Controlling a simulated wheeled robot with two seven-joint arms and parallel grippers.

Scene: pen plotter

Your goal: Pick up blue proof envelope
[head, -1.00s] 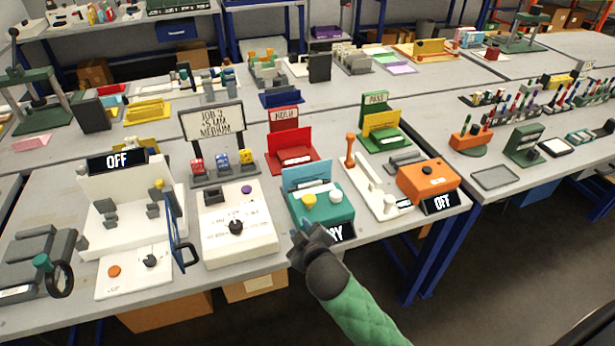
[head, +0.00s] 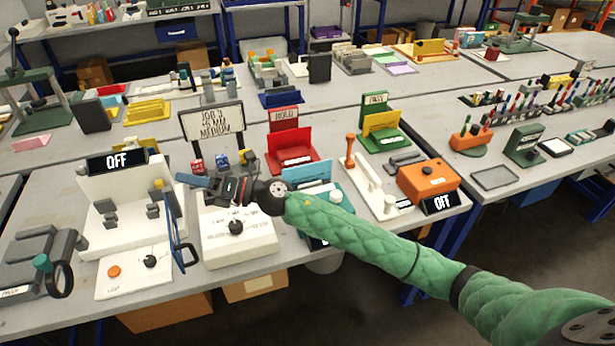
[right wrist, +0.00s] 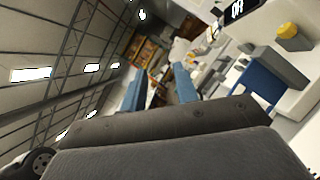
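A light blue flat piece (head: 308,172), which looks like the blue envelope, stands upright at the back of the teal device on the front table. My right forearm crosses in front of that device and hides much of it. My right gripper (head: 205,185) is left of the blue piece, above the white box with a black knob (head: 238,240), and points left. In the right wrist view its two blue fingers (right wrist: 158,88) stand apart with nothing between them. My left gripper is not in view.
A white machine with an OFF sign (head: 118,160) and a blue lever frame (head: 180,235) stands just left of my gripper. A JOB sign (head: 212,122), a red HOLD stand (head: 290,150) and a green PASS stand (head: 382,135) are behind. An orange box (head: 428,180) is to the right.

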